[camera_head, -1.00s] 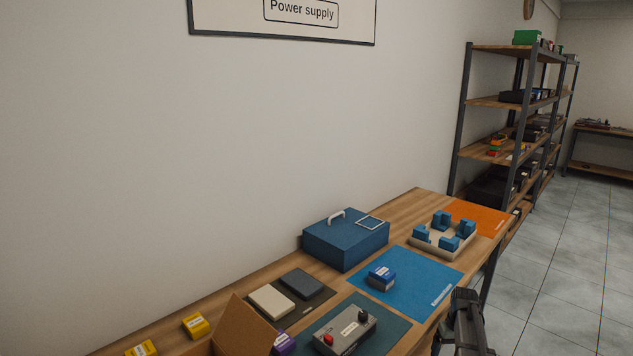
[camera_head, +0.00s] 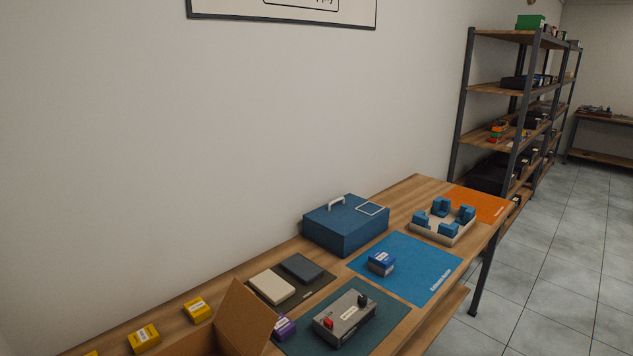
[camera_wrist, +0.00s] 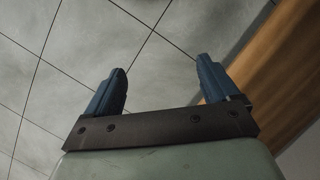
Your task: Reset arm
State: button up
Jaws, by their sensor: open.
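My gripper (camera_wrist: 160,85) shows in the wrist view, with its two blue fingers spread wide apart and nothing between them. Tiled floor lies behind the fingers. A wooden surface (camera_wrist: 275,65) is on the right of that view, beside the right finger. My arm and gripper do not show in the head view now.
A wooden bench (camera_head: 420,190) runs along the wall. It bears a blue case (camera_head: 345,228), a holder with blue blocks (camera_head: 443,232), a blue box (camera_head: 381,263), a grey power box (camera_head: 345,318), yellow boxes (camera_head: 197,309) and a cardboard box (camera_head: 245,320). Tiled floor (camera_head: 550,260) is open at right.

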jog(key=s+a+f+g, duration=0.1)
jog(key=s+a+f, duration=0.1)
jog(key=s, duration=0.8)
jog(key=s+a+f+g, duration=0.1)
jog(key=s+a+f, duration=0.1)
jog(key=s, duration=0.9)
jog(key=shift+a+f+h, duration=0.2)
jog(key=shift+a+h, duration=0.1)
jog(key=shift+a, duration=0.6)
